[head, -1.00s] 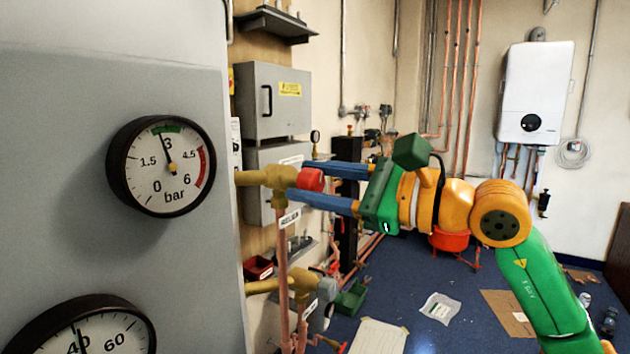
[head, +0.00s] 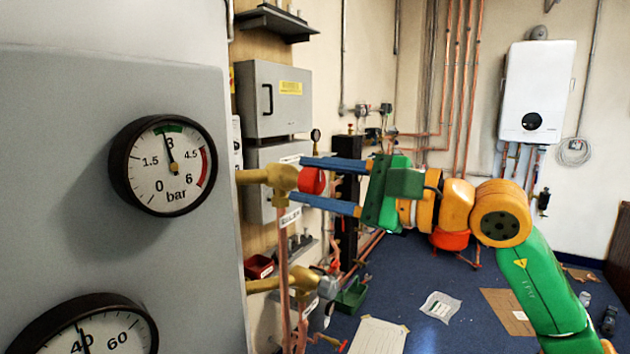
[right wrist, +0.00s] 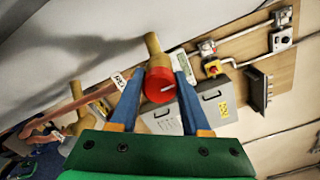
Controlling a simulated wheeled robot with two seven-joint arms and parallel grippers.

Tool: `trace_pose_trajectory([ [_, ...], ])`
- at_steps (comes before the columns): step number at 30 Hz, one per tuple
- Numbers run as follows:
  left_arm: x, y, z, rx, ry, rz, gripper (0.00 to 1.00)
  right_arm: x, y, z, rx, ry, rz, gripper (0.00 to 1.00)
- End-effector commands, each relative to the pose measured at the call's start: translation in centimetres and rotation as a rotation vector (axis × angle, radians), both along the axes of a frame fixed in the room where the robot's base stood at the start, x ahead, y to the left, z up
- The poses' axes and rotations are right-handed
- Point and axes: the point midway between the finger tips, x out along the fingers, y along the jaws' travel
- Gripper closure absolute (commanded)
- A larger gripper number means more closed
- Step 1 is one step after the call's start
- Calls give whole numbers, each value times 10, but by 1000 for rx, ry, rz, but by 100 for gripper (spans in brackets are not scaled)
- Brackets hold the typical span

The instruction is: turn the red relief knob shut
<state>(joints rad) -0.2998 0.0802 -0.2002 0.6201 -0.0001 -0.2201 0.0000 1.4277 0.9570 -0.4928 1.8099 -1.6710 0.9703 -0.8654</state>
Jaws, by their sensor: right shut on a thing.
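The red relief knob (head: 312,180) sits on the end of a brass valve (head: 272,177) that sticks out beside the grey panel. In the right wrist view the red knob (right wrist: 159,86) faces the camera, with a pale mark on its face. My right gripper (head: 306,179) has its blue fingers on either side of the knob and is shut on it. The fingers (right wrist: 158,82) also flank it in the right wrist view. A pressure gauge (head: 162,165) on the panel reads close to 3 bar, near its green band. My left gripper is out of view.
A second brass valve (head: 285,281) stands below, and a copper pipe (head: 284,250) runs down from the upper one. Grey boxes (head: 275,98) hang on the wall behind. A second gauge (head: 85,325) is partly cut off at lower left.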

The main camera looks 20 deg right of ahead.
Motion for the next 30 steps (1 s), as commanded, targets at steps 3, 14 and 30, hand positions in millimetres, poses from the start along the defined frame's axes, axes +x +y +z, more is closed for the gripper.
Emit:
trace_pose_trajectory([
  [3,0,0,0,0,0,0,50,0,0,1,-1,-3,-1,100],
  [14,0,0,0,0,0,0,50,0,0,0,1,-1,-1,24],
  [30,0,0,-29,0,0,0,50,-53,-43,-2,0,-1,-3,24],
])
